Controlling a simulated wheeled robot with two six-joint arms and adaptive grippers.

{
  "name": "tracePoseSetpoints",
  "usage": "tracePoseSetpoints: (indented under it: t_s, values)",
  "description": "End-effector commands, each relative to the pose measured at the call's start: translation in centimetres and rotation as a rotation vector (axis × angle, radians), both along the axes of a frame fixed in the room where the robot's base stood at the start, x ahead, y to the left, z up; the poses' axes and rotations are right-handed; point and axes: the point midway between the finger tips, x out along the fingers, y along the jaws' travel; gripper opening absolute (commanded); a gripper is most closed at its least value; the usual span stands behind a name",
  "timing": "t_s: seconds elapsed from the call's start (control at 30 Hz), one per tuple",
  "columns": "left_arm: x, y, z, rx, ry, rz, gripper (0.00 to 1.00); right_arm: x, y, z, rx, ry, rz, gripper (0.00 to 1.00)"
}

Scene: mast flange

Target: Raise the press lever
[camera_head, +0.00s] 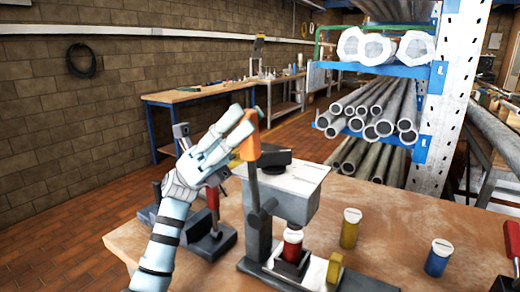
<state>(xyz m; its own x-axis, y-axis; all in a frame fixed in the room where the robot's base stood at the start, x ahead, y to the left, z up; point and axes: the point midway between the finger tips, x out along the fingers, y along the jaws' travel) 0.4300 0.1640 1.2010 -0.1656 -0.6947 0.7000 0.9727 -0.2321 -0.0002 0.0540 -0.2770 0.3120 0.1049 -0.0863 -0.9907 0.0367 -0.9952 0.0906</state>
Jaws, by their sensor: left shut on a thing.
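The press (290,200) stands on the wooden workbench, with a grey head and a dark base. Its lever (253,183) stands nearly upright at the press's left side, with an orange grip (250,149) near the top. My left gripper (243,130) is shut on the lever at the orange grip; its fingers partly hide the grip. A red cylinder with a pale top (292,245) sits under the press head. My right gripper is not in view.
On the workbench (395,215), a yellow cylinder (350,229) and a blue one (438,259) stand right of the press. A dark device with a red handle (212,197) stands left of it. A pipe rack (432,120) stands behind.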

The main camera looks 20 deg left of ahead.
Motion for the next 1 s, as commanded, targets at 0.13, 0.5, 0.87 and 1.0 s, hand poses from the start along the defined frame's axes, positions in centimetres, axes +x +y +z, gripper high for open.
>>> tracePoseSetpoints:
  t_s: [0.13,0.5,0.87,1.0]
  values:
    - [0.2,0.8,-0.4,-0.053,0.013,-0.001,0.00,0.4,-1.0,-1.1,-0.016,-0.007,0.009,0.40]
    - [0.4,1.4,-0.3,-0.092,0.023,-0.001,0.00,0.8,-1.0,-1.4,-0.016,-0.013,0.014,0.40]
    - [0.4,1.4,-0.3,-0.091,0.023,0.000,0.42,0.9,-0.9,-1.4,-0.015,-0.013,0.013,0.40]
    - [0.3,1.4,-0.3,-0.090,0.022,0.000,0.42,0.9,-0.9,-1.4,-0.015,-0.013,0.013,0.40]
